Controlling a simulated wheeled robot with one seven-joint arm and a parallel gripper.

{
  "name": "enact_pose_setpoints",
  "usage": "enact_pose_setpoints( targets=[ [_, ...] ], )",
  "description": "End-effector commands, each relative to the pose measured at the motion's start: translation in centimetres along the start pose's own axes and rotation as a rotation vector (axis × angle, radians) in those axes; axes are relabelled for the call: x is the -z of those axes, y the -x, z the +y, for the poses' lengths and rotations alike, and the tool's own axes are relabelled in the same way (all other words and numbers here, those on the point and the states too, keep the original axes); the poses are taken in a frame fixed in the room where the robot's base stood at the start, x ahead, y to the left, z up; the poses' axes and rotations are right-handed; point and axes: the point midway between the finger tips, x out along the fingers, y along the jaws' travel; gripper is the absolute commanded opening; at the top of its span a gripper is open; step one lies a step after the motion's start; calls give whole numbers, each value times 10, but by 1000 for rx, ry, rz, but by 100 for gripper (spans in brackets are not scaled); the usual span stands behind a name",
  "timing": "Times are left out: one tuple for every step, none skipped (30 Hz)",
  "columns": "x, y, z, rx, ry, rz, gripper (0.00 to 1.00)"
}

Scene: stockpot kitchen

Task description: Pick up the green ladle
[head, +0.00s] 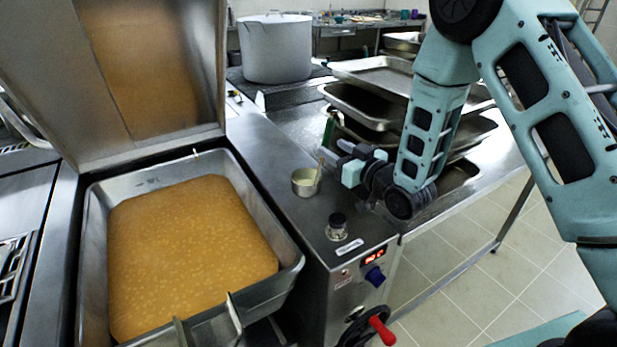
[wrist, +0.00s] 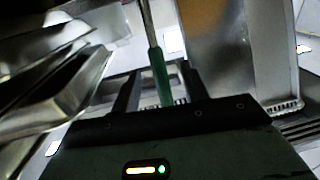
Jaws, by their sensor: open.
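The green ladle's handle (head: 329,131) stands near upright just left of my gripper in the head view, by the tray stack; its lower end is hidden. In the wrist view the green handle (wrist: 159,75) with its thin metal shaft lies between my two dark fingers. My gripper (head: 343,150) is open, with the fingers on either side of the handle (wrist: 157,88). A gap shows beside the handle on both sides; I cannot tell whether either finger touches it.
A small pot (head: 306,183) with a utensil stands on the counter close to my gripper. Metal trays (head: 368,103) are stacked just behind it. A large stockpot (head: 275,48) is farther back. An open pan of orange food (head: 190,250) is at left.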

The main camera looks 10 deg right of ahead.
Motion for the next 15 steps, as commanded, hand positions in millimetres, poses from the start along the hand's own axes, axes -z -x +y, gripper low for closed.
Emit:
enact_pose_setpoints(
  targets=[
    [2,-7,0,1,1,0,45],
    [2,-10,0,1,1,0,45],
    [2,-14,0,1,1,0,45],
    [1,-16,0,1,1,0,45],
    [1,-17,0,1,1,-1,45],
    [0,-19,0,1,1,-1,45],
    [0,-20,0,1,0,-1,45],
    [1,-23,0,1,1,-1,45],
    [2,-27,0,1,1,-1,45],
    [3,-30,1,1,1,0,45],
    [4,-35,1,1,1,0,45],
    [4,-41,2,1,0,-1,45],
    [4,-46,2,0,0,-1,45],
    [4,-50,2,1,0,-1,45],
    [3,-56,2,1,0,0,45]
  ],
)
